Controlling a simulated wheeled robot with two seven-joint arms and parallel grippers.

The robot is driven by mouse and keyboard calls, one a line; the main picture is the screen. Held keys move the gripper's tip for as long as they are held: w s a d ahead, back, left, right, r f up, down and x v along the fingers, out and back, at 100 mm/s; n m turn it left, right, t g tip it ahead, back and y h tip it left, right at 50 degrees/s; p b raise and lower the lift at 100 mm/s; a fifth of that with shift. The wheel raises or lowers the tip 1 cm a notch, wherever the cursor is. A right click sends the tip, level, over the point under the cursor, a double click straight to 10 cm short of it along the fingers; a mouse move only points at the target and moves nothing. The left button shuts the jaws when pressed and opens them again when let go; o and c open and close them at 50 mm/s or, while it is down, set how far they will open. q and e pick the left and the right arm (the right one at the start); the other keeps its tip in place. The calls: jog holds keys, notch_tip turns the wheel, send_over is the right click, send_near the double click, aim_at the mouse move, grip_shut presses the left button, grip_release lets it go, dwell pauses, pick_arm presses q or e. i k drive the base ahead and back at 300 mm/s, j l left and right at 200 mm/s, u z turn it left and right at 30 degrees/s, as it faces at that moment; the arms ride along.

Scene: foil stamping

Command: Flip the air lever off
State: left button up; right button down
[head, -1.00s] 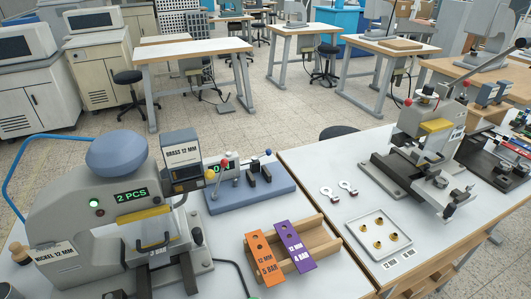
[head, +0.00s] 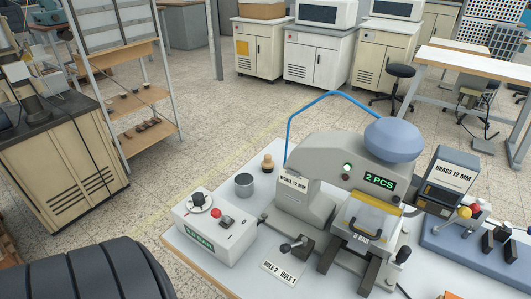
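A white control box (head: 218,232) sits at the table's left end, with a green display on its front too small to read surely. On its top are a dark knob or lever on a round plate (head: 198,202), a red button (head: 216,213) and a small dark switch. I cannot tell for certain which of these is the air lever, or how it is set. A grey press (head: 322,165) with a blue domed top (head: 392,140) stands right of the box, its display reading 2 PCS beside a lit green lamp. Neither gripper is in view.
A dark ribbed part of mine fills the bottom left corner. A grey cup (head: 244,185) and a wooden-handled stamp (head: 268,162) stand behind the box. A small dark-knobbed block (head: 295,248) and a HOLE 2 / HOLE 1 plate (head: 281,272) lie before the press. A blue hose (head: 328,97) arches behind.

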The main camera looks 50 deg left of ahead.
aim_at(216, 214)
jog(key=k+j+u, duration=0.1)
jog(key=u, duration=0.4)
jog(key=k+j+u, duration=0.1)
jog(key=u, duration=0.4)
jog(key=j+u, duration=0.25)
jog(key=u, duration=0.2)
jog(key=k, duration=0.05)
